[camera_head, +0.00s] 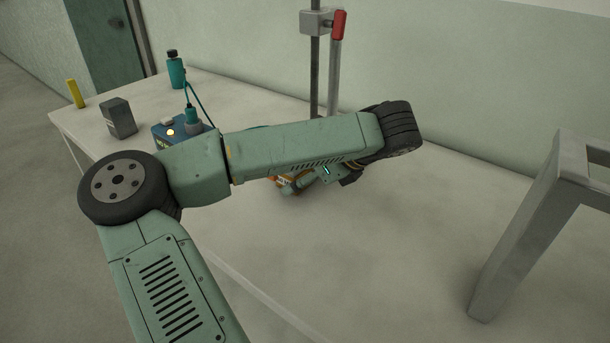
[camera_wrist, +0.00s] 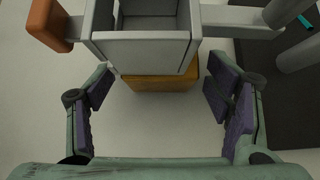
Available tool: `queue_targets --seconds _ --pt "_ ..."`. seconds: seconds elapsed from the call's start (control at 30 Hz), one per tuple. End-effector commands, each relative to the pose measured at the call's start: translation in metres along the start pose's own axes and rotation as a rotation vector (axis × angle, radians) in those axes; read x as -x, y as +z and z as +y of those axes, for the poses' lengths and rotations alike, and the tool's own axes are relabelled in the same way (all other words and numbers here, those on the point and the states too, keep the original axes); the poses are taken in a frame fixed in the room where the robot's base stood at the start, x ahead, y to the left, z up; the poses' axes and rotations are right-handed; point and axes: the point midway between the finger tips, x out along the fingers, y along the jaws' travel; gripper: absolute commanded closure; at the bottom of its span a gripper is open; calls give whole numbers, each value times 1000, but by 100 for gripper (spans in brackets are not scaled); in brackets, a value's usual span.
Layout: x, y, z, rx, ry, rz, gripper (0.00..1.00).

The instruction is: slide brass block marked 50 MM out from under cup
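In the wrist view the cup (camera_wrist: 142,52) is a grey, square, open-topped box at the top middle. The brass block (camera_wrist: 160,84) shows below the cup's near wall, a yellow-brown face under it. I cannot read any marking on it. My gripper (camera_wrist: 160,92) is open, with one purple-padded finger on each side of the block's near end and a visible gap on both sides. In the head view my gripper (camera_head: 305,180) is low over the table, mostly behind my arm. An orange patch shows beside it; I cannot tell what it belongs to.
In the wrist view an orange-brown piece (camera_wrist: 49,22) is left of the cup, and a grey post (camera_wrist: 297,52) stands right over a dark base. In the head view a blue box (camera_head: 170,132), a grey block (camera_head: 118,118) and a grey frame (camera_head: 545,215) stand around the table.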

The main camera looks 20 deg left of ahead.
Motion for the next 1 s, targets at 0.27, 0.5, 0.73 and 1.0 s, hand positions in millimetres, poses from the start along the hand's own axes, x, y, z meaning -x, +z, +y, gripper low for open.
queue_targets --seconds 0.27,0.5,0.73,1.0 --pt "0 0 0 0 0 0 47" --pt "0 0 0 0 0 0 63" --pt "0 0 0 0 0 0 79" --pt "0 0 0 0 0 0 97"
